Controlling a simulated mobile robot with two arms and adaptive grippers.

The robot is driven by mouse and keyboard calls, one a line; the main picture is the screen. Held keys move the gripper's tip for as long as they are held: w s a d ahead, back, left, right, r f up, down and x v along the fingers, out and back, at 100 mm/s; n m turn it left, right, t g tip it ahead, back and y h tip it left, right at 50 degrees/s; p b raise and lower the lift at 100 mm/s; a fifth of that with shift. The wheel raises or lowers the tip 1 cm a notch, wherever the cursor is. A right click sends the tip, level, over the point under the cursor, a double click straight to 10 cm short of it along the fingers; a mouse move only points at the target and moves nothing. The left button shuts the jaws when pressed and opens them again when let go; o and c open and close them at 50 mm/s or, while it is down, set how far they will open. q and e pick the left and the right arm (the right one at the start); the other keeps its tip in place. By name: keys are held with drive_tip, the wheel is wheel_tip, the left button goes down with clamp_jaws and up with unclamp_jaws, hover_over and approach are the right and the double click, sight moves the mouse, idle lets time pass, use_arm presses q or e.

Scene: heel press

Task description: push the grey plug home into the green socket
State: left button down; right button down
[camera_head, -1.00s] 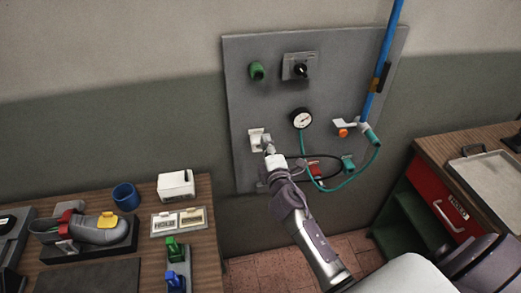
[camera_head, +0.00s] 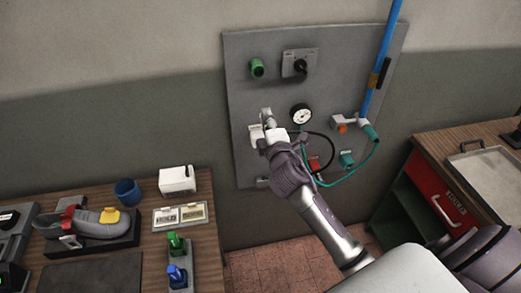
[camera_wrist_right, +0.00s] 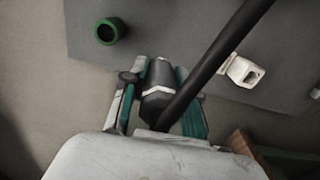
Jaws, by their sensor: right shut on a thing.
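The green socket (camera_head: 257,68) is on the upper left of the grey wall panel; it shows as a dark green ring (camera_wrist_right: 109,31) at the upper left of the right wrist view. My right gripper (camera_head: 267,118) is in front of the panel's left side, below the socket. In the right wrist view its fingers are shut on the grey plug (camera_wrist_right: 158,78), a dark grey body with a pale band. The plug is apart from the socket. In the head view the gripper largely hides the plug. My left gripper is not in view.
A black hose (camera_wrist_right: 215,62) crosses the wrist view beside the plug. The panel (camera_head: 350,85) carries a black knob (camera_head: 300,66), a gauge (camera_head: 301,113), a teal hose and a blue pipe (camera_head: 372,95). A bench with a shoe (camera_head: 90,222) stands left, a red-drawer cabinet right.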

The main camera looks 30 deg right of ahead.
drive_tip(key=shift+r, duration=4.5)
drive_tip(key=shift+w, duration=0.1)
drive_tip(key=shift+x, duration=2.4)
drive_tip(key=shift+x, duration=1.45)
drive_tip(key=c, duration=1.1)
unclamp_jaws()
drive_tip(key=shift+r, duration=0.1)
drive_tip(key=o, duration=0.3)
drive_tip(key=shift+w, duration=0.15)
drive_tip(key=v, duration=1.2)
